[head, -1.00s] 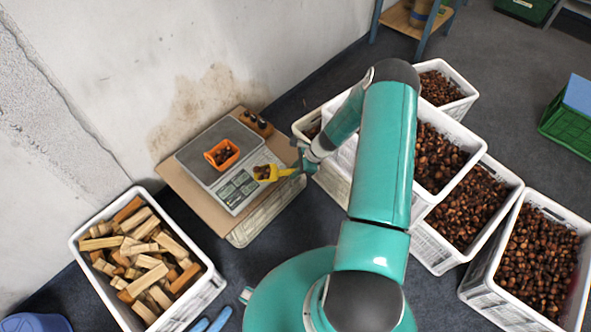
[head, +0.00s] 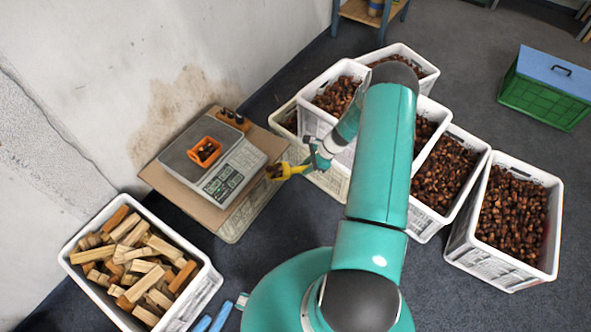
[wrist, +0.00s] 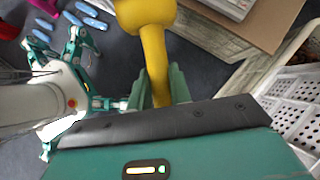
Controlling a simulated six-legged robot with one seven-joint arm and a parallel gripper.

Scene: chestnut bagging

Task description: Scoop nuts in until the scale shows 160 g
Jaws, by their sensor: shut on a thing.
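My gripper (head: 313,160) is shut on the handle of a yellow scoop (head: 287,169). The wrist view shows the yellow handle (wrist: 154,50) between the two green fingers (wrist: 158,88). The scoop's bowl, with dark brown contents, is in the air just right of the scale's board in the picture. The grey scale (head: 232,172) stands by the wall. An orange tray (head: 214,143) with several brown nuts sits on its plate. The scale's reading is too small to make out. White crates of nuts (head: 512,285) stand to the right, partly hidden by my arm.
A brown cardboard sheet (head: 180,193) lies under the scale, on a pale crate. A small brown holder (head: 234,119) stands behind the scale. A white crate of wood blocks (head: 199,291) is front left. A green crate with a blue lid (head: 545,92) is far right.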

